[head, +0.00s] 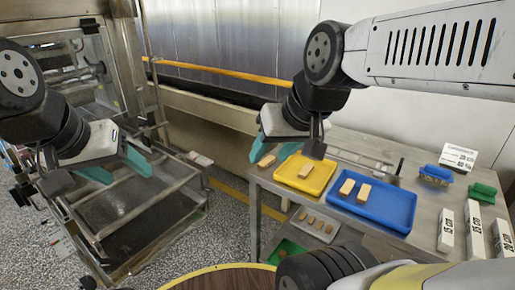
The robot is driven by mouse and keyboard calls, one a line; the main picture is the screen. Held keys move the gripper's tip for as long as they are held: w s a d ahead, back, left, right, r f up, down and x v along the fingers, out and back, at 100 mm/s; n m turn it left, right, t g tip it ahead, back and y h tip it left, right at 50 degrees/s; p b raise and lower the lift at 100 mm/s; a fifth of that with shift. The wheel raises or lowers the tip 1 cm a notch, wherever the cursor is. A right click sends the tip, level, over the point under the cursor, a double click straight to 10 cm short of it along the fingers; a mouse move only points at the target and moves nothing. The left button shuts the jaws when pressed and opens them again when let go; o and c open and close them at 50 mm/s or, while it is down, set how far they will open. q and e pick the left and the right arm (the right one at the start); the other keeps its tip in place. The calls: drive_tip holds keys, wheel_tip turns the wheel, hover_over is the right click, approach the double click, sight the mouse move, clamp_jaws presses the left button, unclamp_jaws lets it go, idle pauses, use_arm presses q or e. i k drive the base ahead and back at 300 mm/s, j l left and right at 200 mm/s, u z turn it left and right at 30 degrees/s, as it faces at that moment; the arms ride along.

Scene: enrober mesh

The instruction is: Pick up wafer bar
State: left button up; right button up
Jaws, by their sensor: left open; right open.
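Small tan wafer bars lie on the steel table (345,150). One wafer bar (266,161) lies at the table's left corner, just below my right gripper. Another wafer bar (306,171) lies in the yellow tray (286,176). Two more, a left wafer bar (347,187) and a right wafer bar (364,193), lie in the blue tray (395,210). My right gripper (272,151) is open with teal fingers and nothing visible between them. My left gripper (117,168) is open and empty over the machine at left, well away from the bars.
White labelled blocks (447,230), a blue holder (435,175), a green holder (482,192) and a sign (458,156) stand at right. A steel machine frame (180,180) fills the left.

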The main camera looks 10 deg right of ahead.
sight(270, 159)
drive_tip(key=i+l+z, duration=0.25)
drive_tip(key=z, duration=0.25)
drive_tip(key=i+l+z, duration=0.1)
drive_tip(key=i+z, duration=0.4)
drive_tip(key=k, duration=0.1)
